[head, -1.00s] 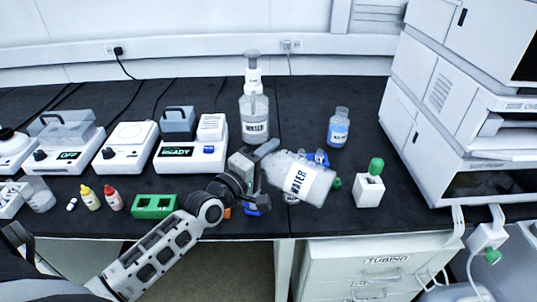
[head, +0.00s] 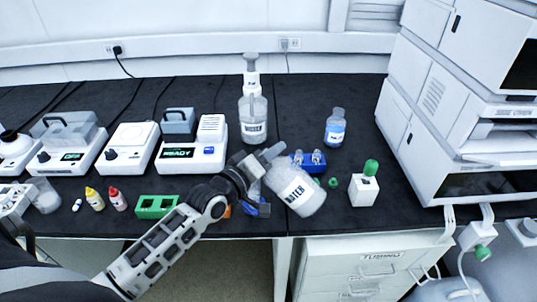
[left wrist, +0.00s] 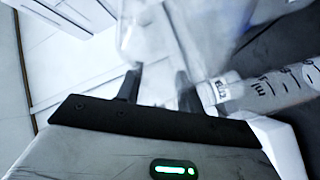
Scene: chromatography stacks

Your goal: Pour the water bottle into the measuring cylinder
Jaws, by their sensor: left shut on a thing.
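My left gripper (head: 264,158) is shut on a clear water bottle (head: 305,197) labelled WATER, held tilted above the front edge of the bench. In the left wrist view the two dark fingers (left wrist: 158,88) reach up to the blurred, clear bottle (left wrist: 180,35). A clear measuring cylinder (left wrist: 265,90) with black graduations shows right of the fingers there, lying slantwise in that picture. In the head view I cannot make the cylinder out; the arm and bottle cover that area. Whether water flows cannot be told. My right gripper is not in view.
A pump bottle labelled WATER (head: 254,118) stands behind. A blue rack (head: 308,163), a small blue-label bottle (head: 335,127) and a white block with a green cap (head: 364,186) are nearby. The instrument stack (head: 455,130) fills the right; a green rack (head: 156,206) is left.

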